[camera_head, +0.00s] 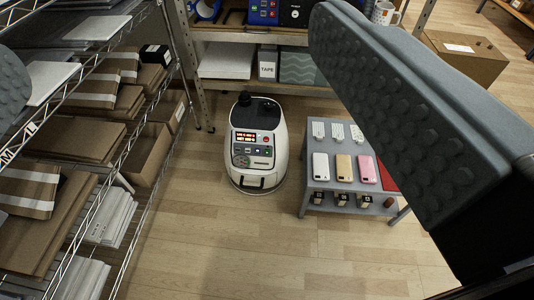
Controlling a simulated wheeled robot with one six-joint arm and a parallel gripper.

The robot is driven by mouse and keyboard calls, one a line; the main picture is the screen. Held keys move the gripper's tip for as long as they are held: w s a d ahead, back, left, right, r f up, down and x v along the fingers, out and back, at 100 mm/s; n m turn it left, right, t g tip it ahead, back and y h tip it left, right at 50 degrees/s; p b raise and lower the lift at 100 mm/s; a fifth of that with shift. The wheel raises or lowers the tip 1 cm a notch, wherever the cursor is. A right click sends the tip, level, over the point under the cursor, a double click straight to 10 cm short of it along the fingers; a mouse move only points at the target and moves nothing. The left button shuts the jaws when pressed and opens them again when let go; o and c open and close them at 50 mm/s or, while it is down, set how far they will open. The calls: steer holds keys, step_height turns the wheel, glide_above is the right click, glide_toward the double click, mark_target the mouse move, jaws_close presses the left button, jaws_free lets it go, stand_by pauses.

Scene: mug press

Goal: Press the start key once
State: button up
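The press (240,178) is a white, rounded machine with a black top, standing on the wooden floor near the middle of the camera_head view. Its grey front panel (253,160) faces me and carries a lit red display (246,137), a red round part and several small keys. The labels are too small to read, so I cannot tell which key is the start key. My gripper (180,60) is wide open and empty, one grey padded finger large at the right and the other cut off at the left edge. Both fingers appear well apart from the press.
A wire rack (130,140) with boxes fills the left. A metal shelf (250,38) stands behind the press. A low grey table (315,170) with phones stands right of it. A cardboard box (465,60) is at the upper right. Floor (230,245) before the press is clear.

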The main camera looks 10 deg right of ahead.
jaws_close()
stand_by(1.4)
